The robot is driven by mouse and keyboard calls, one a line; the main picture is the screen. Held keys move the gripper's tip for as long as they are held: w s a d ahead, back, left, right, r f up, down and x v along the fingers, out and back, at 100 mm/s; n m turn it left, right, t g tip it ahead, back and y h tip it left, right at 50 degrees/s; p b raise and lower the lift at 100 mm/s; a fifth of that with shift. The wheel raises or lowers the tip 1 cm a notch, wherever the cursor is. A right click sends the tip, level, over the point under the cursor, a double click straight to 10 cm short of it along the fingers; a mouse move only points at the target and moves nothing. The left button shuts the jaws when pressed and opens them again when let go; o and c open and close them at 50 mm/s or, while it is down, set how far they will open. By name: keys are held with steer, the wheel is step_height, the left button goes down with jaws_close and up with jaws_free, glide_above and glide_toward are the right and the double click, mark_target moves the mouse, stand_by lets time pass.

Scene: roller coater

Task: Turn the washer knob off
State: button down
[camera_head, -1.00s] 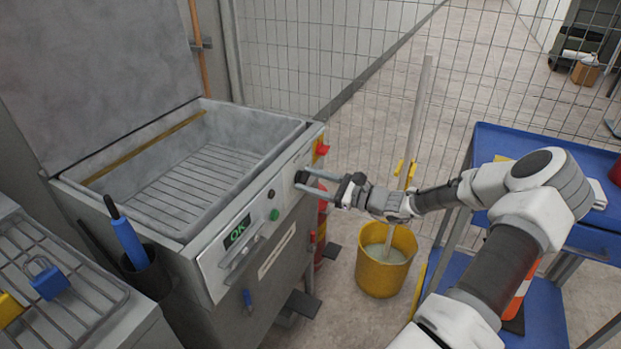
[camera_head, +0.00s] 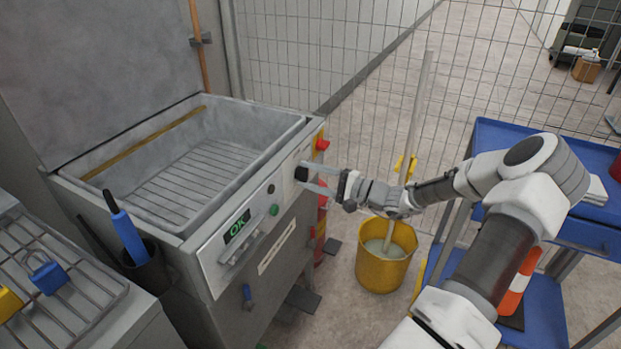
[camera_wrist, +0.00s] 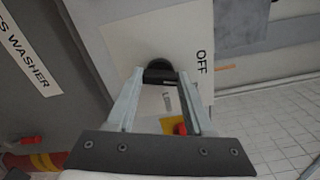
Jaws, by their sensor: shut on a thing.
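The washer knob (camera_head: 301,174) is a black knob on the pale front panel of the washer (camera_head: 222,262), near its right end. In the wrist view the knob (camera_wrist: 160,72) lies between the two fingertips, and the word OFF (camera_wrist: 202,62) is printed to its right, reading sideways. My gripper (camera_head: 306,176) reaches in from the right and is shut on the knob. The wrist view shows my gripper (camera_wrist: 160,77) with one finger on each side of it. The knob's pointer mark cannot be made out.
The panel has a green OK display (camera_head: 237,226), a green button (camera_head: 274,210) and a red part (camera_head: 322,144) at its right edge. A yellow mop bucket (camera_head: 383,270) stands below my arm. A blue cart (camera_head: 560,225) stands at the right.

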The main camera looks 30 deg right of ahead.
steer(key=shift+f+n+b, duration=0.1)
steer(key=shift+n+b, duration=0.55)
steer(key=shift+n, duration=1.05)
steer(key=shift+c, duration=1.4)
jaws_free()
steer(key=p+v, duration=0.3)
steer(key=v, duration=1.4)
steer(key=shift+s+d, duration=0.15)
steer(key=shift+s, duration=0.05)
steer(key=shift+w+n+p, duration=0.1)
steer(key=shift+n+p, duration=0.2)
